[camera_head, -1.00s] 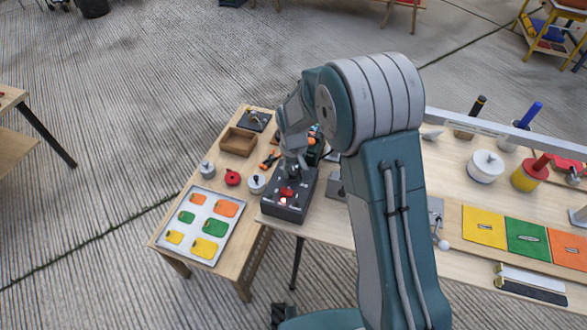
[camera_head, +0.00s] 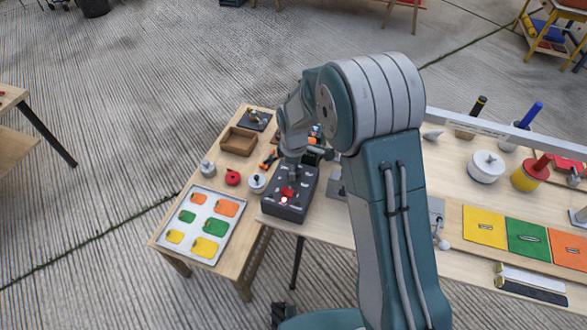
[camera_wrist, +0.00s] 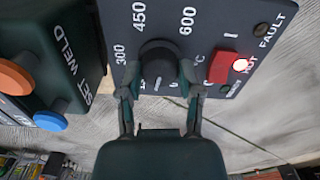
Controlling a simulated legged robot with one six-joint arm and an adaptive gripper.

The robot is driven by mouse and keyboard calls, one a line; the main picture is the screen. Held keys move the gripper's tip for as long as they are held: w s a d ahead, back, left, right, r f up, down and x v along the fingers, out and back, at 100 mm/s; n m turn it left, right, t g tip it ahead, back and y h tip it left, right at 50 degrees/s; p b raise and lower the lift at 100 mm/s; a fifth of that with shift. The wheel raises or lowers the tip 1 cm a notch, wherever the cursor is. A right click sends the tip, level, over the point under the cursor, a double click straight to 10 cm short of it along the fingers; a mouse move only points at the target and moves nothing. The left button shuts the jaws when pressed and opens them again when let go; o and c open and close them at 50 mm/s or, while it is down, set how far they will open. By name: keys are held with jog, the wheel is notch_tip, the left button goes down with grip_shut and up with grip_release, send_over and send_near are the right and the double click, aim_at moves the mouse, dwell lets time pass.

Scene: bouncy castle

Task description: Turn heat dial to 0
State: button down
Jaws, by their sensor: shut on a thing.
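The dark heat dial (camera_wrist: 160,62) is in the wrist view, on a grey control panel (camera_wrist: 205,45) marked 300, 450, 600 and °C. My gripper (camera_wrist: 160,88) has one finger on each side of the dial and is shut on it. I cannot tell where the dial's pointer stands, and the 0 mark is not readable. In the head view, the dark control box (camera_head: 285,212) stands at the table's edge.
A green SET WELD box (camera_wrist: 60,55) with orange and blue knobs is at left. A tray of coloured pieces (camera_head: 222,254) lies left of the control box.

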jog(key=n, duration=0.4)
jog(key=shift+s+d+f, duration=0.1)
jog(key=shift+s+f, duration=0.05)
jog(key=shift+f, duration=0.05)
jog(key=shift+n, duration=1.6)
jog(key=shift+c, duration=1.3)
grip_release()
jog(key=shift+w+r, duration=0.1)
jog(key=shift+w, duration=0.1)
notch_tip(320, 180, up, 12)
